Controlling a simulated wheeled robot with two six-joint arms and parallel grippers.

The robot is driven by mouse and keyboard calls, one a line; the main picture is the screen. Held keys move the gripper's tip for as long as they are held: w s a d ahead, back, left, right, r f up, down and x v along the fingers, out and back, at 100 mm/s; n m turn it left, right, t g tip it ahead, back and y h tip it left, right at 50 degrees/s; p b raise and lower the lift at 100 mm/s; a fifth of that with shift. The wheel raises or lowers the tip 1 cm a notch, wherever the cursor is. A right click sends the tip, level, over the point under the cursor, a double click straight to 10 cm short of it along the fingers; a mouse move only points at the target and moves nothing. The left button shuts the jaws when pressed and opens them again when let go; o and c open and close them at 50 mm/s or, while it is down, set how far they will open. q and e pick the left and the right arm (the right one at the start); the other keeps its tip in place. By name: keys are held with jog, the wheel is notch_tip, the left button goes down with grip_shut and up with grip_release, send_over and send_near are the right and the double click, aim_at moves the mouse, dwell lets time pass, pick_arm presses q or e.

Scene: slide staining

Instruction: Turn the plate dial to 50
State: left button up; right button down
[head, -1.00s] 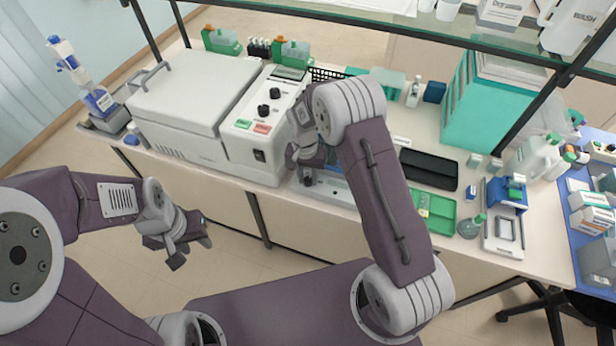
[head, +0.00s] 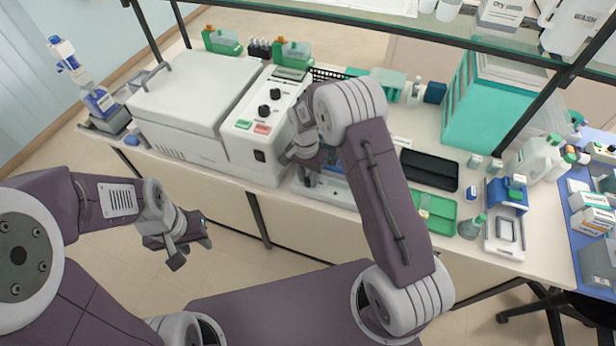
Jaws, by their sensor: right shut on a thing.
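A low light-blue and white plate device (head: 338,192) stands near the front edge of the bench, partly hidden behind my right arm. A small dark dial (head: 310,180) is on its left front. Its scale and setting are too small to read. My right gripper (head: 307,172) points down at the dial and is shut on it; the fingertips are mostly hidden by the wrist. My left gripper (head: 194,246) hangs open and empty in front of the bench, well away from the device.
A large white machine (head: 195,100) with black knobs and green and red buttons stands left of the plate device. A black tray (head: 429,169) and a green tray (head: 437,214) lie to its right. A glass shelf (head: 400,28) crosses above the bench.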

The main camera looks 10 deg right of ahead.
aim_at(308, 179)
jog(key=c, duration=1.1)
grip_release()
jog(key=r, duration=0.4)
jog(key=r+b, duration=0.1)
jog(key=r, duration=0.3)
jog(key=shift+w+a+r, duration=0.15)
jog(key=shift+w+r, duration=0.05)
jog(key=shift+r, duration=0.35)
